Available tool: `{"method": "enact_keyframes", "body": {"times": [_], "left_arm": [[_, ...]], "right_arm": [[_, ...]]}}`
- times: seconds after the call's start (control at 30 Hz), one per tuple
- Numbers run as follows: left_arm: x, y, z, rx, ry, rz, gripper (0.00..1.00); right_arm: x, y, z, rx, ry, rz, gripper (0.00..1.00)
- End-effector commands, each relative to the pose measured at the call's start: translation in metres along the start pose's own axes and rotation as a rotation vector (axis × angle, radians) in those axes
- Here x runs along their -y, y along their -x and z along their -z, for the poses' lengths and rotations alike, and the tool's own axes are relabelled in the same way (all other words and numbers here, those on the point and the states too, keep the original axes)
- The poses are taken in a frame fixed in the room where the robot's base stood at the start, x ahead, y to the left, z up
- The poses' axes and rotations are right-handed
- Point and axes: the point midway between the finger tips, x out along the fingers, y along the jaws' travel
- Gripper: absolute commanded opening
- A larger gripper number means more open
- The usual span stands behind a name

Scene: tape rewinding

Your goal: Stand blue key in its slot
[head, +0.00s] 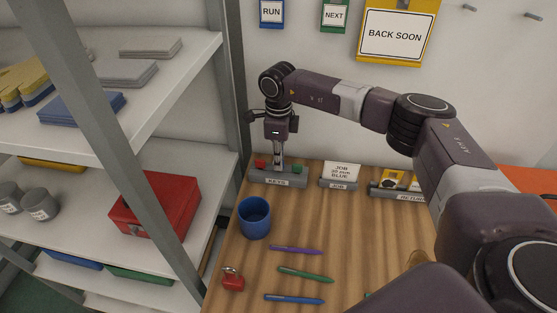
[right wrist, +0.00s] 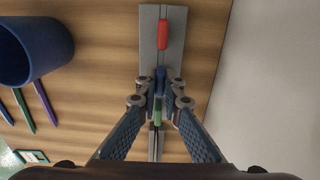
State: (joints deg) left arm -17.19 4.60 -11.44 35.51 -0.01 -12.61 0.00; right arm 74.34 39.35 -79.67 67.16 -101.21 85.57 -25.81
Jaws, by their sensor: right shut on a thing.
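The key rack (head: 276,181), a grey block labelled KEYS, stands at the back left of the wooden table. My right gripper (head: 279,167) points straight down over the middle of the rack. In the right wrist view the gripper (right wrist: 160,100) is shut on the blue key (right wrist: 160,76), whose top shows between the fingertips. The key is in line with the rack's middle; whether its lower end is inside the slot is hidden. A red key (right wrist: 163,34) and a green key (right wrist: 157,112) stand in the rack on either side. My left gripper is not in view.
A blue cup (head: 254,219) stands in front of the rack. A red padlock (head: 232,280) and several pens (head: 304,273) lie nearer. A JOB card (head: 341,172) stands right of the rack. A shelf unit with a red box (head: 157,205) is at left.

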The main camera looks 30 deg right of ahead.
Motion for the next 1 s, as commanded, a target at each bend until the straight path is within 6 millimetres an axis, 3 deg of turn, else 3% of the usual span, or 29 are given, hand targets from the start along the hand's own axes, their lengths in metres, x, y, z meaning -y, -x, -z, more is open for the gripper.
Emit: {"method": "enact_keyframes", "body": {"times": [0.87, 0.9, 1.0], "left_arm": [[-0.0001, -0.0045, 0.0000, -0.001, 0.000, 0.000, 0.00], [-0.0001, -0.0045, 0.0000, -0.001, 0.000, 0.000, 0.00], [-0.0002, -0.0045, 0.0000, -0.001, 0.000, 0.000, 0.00]], "right_arm": [[-0.0001, -0.0065, -0.0001, 0.000, 0.000, 0.000, 0.00], [0.0000, -0.0065, -0.0001, 0.000, 0.000, 0.000, 0.11], [0.0000, -0.0065, -0.0001, 0.000, 0.000, 0.000, 0.22]]}}
